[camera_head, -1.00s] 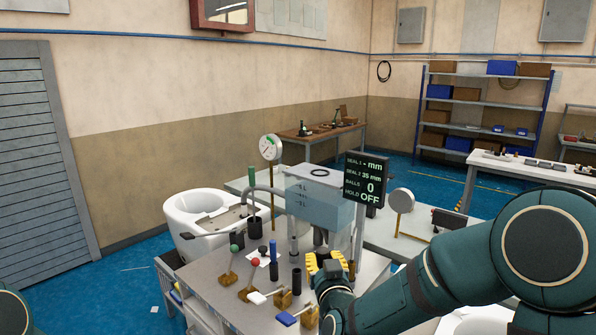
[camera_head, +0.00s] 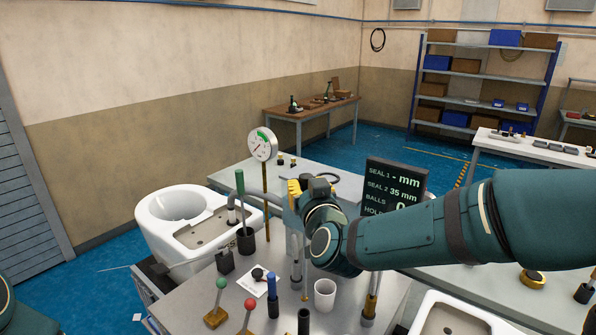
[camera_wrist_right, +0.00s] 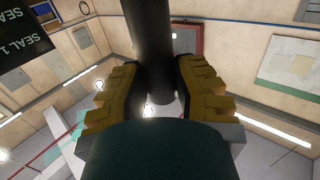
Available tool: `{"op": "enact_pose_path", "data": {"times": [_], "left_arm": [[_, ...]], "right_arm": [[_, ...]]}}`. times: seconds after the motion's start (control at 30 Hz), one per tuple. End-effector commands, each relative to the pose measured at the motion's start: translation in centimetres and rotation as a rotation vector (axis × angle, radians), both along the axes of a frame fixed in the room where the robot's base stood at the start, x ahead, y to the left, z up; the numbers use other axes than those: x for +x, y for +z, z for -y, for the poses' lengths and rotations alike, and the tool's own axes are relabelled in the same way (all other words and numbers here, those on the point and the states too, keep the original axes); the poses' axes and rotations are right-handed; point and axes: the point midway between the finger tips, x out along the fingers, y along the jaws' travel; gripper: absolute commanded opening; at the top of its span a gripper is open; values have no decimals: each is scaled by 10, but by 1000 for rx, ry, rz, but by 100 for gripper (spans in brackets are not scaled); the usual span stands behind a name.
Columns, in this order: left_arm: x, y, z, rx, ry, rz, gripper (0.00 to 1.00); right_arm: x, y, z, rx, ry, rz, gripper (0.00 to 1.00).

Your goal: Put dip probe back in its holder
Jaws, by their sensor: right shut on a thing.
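My right gripper (camera_head: 305,185) is raised above the grey bench, left of the display. In the right wrist view its yellow pads (camera_wrist_right: 158,95) are shut on a dark cylinder (camera_wrist_right: 150,45), which appears to be the dip probe's handle. In the head view a thin rod with a small brass-coloured tip (camera_head: 305,296) shows below the hand; the hand hides whether it joins the cylinder. A black open-topped tube (camera_head: 304,322) stands at the front and may be the holder. A blue-handled tool (camera_head: 272,285) stands upright behind it. My left gripper is out of view.
A white cup (camera_head: 325,295) stands beside the rod tip. A green-handled tool (camera_head: 240,190) stands in a black holder (camera_head: 246,240). Green (camera_head: 221,283) and red (camera_head: 250,304) knobbed levers are at the front left. The display (camera_head: 394,190) and dial gauge (camera_head: 263,145) rise nearby.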

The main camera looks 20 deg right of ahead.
Motion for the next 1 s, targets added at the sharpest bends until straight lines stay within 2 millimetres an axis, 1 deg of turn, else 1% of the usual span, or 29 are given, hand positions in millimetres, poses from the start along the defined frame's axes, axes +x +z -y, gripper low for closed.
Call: {"op": "enact_pose_path", "data": {"times": [0.13,0.23,0.6,1.0], "left_arm": [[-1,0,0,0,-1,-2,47],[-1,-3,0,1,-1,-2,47],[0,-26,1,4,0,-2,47],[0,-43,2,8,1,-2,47]], "right_arm": [[0,0,0,0,0,2,0],[0,-4,0,0,0,2,0],[0,-35,0,0,0,1,0],[-2,-50,0,1,1,2,0]]}}
